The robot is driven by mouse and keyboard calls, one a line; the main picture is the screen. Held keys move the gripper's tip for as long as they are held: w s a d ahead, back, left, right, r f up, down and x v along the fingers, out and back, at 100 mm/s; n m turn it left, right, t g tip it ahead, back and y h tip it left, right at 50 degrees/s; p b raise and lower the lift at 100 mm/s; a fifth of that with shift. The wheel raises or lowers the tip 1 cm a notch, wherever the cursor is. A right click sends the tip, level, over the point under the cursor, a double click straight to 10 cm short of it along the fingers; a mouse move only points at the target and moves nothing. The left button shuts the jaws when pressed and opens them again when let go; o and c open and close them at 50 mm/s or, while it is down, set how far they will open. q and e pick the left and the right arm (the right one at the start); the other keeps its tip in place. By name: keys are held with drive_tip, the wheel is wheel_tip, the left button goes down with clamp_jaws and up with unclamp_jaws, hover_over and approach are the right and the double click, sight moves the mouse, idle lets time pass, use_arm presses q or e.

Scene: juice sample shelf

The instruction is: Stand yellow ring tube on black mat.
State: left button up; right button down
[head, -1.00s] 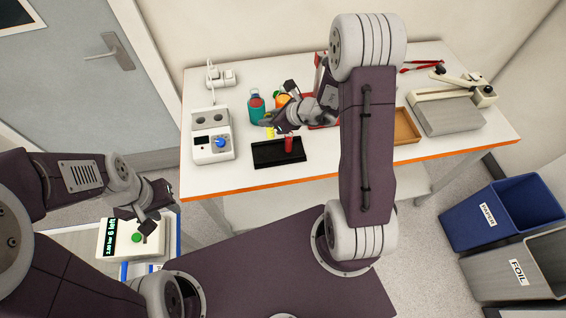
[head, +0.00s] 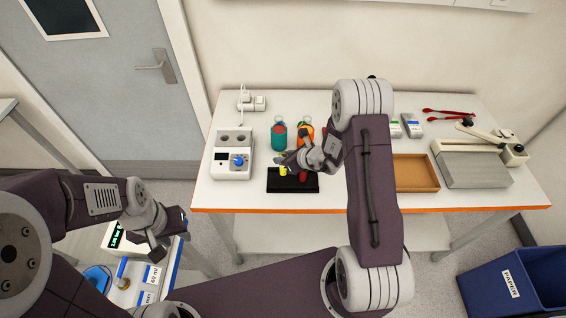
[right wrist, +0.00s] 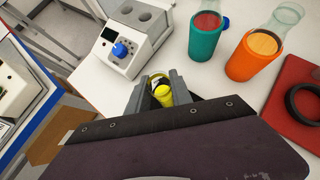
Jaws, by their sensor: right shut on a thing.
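The yellow ring tube (right wrist: 163,96) is between the fingers of my right gripper (right wrist: 161,88), which is shut on it. In the head view the tube (head: 283,171) shows as a small yellow patch below my right gripper (head: 283,160), over the rear left part of the black mat (head: 290,188). I cannot tell whether its base touches the mat. A red tube (head: 303,178) stands on the mat just right of it, partly hidden by the gripper. My left gripper (head: 170,236) looks open and empty, over the lower left side unit, away from the mat.
A white device with a blue knob (head: 232,160) stands left of the mat. A teal bottle (head: 279,137) and an orange bottle (head: 305,134) stand behind it. A wooden tray (head: 415,172) lies to the right, past my right arm. A red board (right wrist: 300,105) shows in the wrist view.

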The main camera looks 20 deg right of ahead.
drive_tip(key=shift+w+a+f, duration=0.15)
drive_tip(key=shift+w, duration=0.1)
wheel_tip(320, 180, down, 4)
drive_tip(key=shift+s+r+p, duration=0.15)
drive_tip(key=shift+r+p, duration=0.05)
drive_tip(key=shift+p, duration=0.45)
drive_tip(key=shift+f, duration=0.25)
drive_tip(key=shift+f+b, duration=0.2)
drive_tip(key=shift+b, duration=0.15)
drive_tip(key=c, duration=1.1)
unclamp_jaws()
drive_tip(key=shift+r, duration=0.15)
drive_tip(key=shift+c, duration=0.2)
